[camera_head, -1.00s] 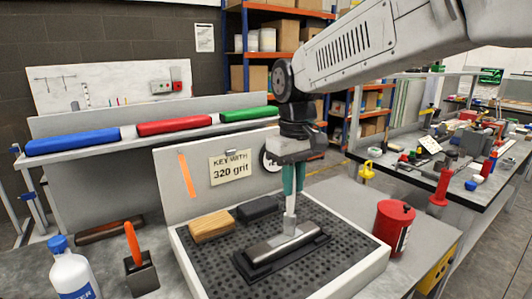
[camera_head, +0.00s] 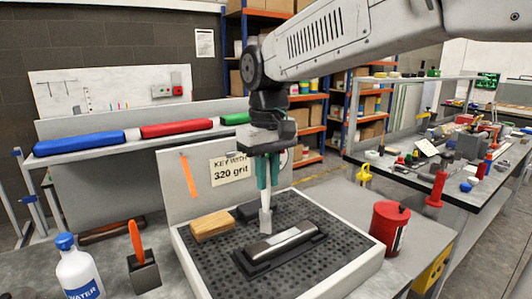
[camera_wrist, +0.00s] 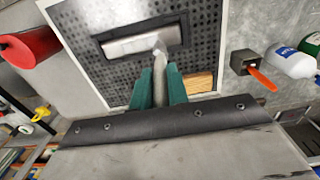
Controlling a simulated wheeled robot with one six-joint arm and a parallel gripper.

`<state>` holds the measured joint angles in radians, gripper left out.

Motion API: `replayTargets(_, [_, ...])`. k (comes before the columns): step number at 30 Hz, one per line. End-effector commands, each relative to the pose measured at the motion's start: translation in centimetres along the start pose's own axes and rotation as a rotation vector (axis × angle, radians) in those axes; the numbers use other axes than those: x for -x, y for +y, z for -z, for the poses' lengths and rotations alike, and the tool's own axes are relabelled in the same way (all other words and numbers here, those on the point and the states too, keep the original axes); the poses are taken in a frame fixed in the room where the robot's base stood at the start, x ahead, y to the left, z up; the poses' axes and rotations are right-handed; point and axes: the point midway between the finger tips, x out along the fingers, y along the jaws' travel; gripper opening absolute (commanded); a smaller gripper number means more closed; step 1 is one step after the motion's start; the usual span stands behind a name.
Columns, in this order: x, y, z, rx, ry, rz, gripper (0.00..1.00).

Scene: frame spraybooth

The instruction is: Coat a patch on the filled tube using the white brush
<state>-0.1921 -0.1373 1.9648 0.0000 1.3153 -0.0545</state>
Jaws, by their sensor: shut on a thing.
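The filled tube (camera_head: 288,241) is a short grey metal piece in a black cradle (camera_head: 300,252) on the perforated tray. It also shows in the wrist view (camera_wrist: 130,46). My gripper (camera_head: 268,180) points down, its teal fingers shut on the pale grey-white brush (camera_head: 266,218). The brush is upright with its tip at the far left side of the tube in the head view. In the wrist view the brush (camera_wrist: 160,66) ends at the tube's near edge, toward its right part. I cannot tell whether the tip touches the tube. A coated patch cannot be made out.
The tray (camera_head: 345,274) has a pale rim. A sign (camera_head: 230,170) stands on the back panel. A red can (camera_head: 389,228) is right; a white bottle (camera_head: 78,270) and orange-handled tool (camera_head: 136,240) are left.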

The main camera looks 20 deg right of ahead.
Motion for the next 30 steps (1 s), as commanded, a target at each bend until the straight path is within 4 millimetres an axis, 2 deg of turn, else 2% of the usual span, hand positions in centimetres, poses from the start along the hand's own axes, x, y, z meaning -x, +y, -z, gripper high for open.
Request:
replayTargets(15, [4.5, 0.1, 0.0, -0.001, 0.001, 0.0, 0.0])
replayTargets(30, [4.8, 0.1, 0.0, -0.001, 0.0, 0.0, 0.0])
